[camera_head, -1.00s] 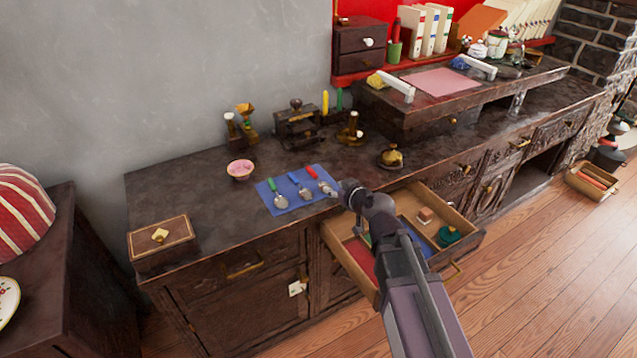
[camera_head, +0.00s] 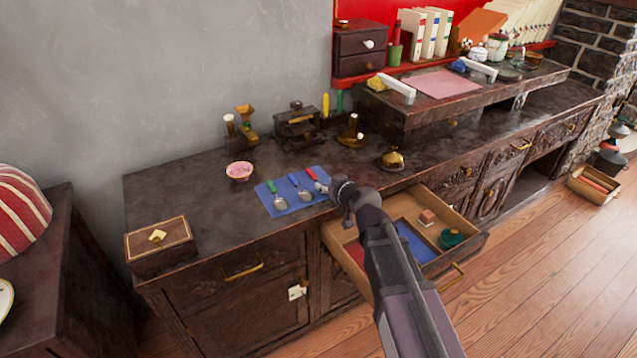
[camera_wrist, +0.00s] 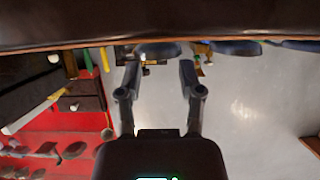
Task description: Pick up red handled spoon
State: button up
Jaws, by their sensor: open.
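The red-handled spoon (camera_head: 311,173) lies at the right end of a blue mat (camera_head: 268,206) on the dark counter, beside a blue-handled spoon (camera_head: 302,190) and a green-handled spoon (camera_head: 277,193). My gripper (camera_head: 335,190) is at the mat's right edge, close to the red-handled spoon's bowl end and partly covering it. The wrist view looks upside down along the counter edge; there my gripper (camera_wrist: 161,66) has its two fingers apart with nothing clearly between them. Dark rounded shapes (camera_wrist: 236,47) show along the counter edge there; I cannot tell which spoon each is.
An open drawer (camera_head: 472,226) juts out under my arm. A pink bowl (camera_head: 239,171), a brass-topped object (camera_head: 392,160) and a wooden box (camera_head: 160,244) stand on the counter. The raised shelf (camera_head: 405,120) is at the right. The counter's left part is mostly clear.

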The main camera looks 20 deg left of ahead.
aim_at(318, 180)
jog(key=b+x, duration=0.1)
jog(key=x, duration=0.3)
jog(key=shift+a, duration=0.1)
dwell(0.4)
grip_shut()
